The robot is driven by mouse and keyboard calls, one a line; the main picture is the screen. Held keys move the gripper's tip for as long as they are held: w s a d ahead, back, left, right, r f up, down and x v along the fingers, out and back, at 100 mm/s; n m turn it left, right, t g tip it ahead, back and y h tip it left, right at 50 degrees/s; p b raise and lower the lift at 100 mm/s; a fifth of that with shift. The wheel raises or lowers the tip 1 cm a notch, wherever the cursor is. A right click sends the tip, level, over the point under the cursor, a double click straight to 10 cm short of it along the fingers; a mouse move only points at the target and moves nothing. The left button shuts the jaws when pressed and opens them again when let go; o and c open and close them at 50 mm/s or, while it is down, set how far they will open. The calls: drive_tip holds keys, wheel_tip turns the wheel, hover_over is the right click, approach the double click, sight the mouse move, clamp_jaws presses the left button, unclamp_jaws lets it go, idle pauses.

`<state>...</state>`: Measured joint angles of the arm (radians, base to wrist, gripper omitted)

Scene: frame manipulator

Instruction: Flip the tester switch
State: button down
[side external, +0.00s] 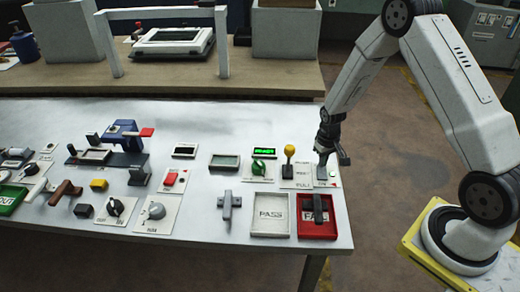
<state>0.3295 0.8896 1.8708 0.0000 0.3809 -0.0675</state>
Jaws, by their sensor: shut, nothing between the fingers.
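I cannot tell for certain which control is the tester switch. A green switch (259,168) sits on a small white panel in front of a display with green lit text (264,151). A yellow-knobbed lever (290,152) stands upright just right of it. My gripper (321,172) is shut and empty, pointing down at the table's right end, right of the lever. It is over or beside a small white panel (333,178), which it partly hides. I cannot tell whether the fingertips touch the panel.
A white PASS tray (257,228) and a red FAIL tray (329,230) lie at the front right; a dark part (317,208) is in the red one. A grey part (229,204) lies left of them. Several other controls crowd the left. The table's back strip is clear.

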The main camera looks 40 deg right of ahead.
sight(321, 170)
drive_tip(key=shift+f, duration=0.75)
idle(0.7)
drive_tip(key=shift+r, duration=3.55)
drive_tip(key=shift+s+a+r, duration=0.1)
drive_tip(key=shift+a+r, duration=0.15)
drive_tip(key=shift+r, duration=0.05)
drive_tip(key=s+a+r+n+t, duration=0.2)
drive_tip(key=s+a+r+n, duration=0.1)
drive_tip(key=s+a+r, duration=0.8)
drive_tip(key=shift+s+a+r+t, duration=0.15)
drive_tip(key=shift+a+r+t, duration=0.25)
drive_tip(key=shift+a, duration=0.6)
